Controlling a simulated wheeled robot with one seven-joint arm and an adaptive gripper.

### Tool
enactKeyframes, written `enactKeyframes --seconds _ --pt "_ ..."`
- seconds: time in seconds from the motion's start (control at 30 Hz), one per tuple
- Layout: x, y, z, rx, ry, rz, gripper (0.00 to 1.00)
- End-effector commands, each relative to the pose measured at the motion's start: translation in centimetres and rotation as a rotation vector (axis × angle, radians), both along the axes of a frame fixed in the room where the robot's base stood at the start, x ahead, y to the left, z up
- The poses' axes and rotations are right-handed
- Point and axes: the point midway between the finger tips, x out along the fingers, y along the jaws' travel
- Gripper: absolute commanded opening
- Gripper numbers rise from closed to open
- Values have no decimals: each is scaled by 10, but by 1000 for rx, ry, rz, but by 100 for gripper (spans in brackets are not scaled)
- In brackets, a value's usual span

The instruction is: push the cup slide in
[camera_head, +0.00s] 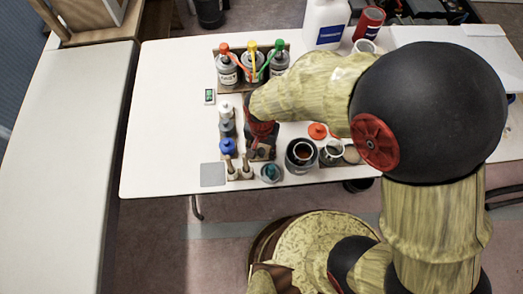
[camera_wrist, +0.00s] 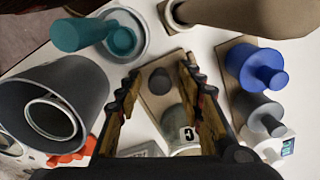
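My gripper (camera_wrist: 158,76) is open, pointing down, with its two fingers apart over a narrow wooden board (camera_wrist: 151,99). A small dark round knob (camera_wrist: 160,81) on the board lies between the fingers. A grey-green cup-like part (camera_wrist: 175,124) with a white lettered label stands on the same board, between the fingers and nearer the palm. I take the board with this part for the cup slide, but cannot be sure. In the head view my gripper (camera_head: 262,142) reaches down at the middle of the white table, and my arm hides most of what is under it.
A dark grey pot (camera_wrist: 92,85) and a teal cup (camera_wrist: 124,40) stand close left of my fingers. A blue-capped bottle (camera_wrist: 255,68) stands to the right. A rack of bottles with coloured spouts (camera_head: 252,68) stands behind. The white table (camera_head: 165,110) is clear at left.

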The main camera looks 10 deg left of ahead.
Motion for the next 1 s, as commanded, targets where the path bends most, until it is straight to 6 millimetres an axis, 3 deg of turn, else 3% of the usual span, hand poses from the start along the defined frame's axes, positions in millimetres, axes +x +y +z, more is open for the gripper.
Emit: enactKeyframes --seconds 0.27,0.9,1.0 --pt "0 0 -1 0 0 0 37" --pt "0 0 -1 0 0 0 1" --pt "0 0 -1 0 0 0 0"
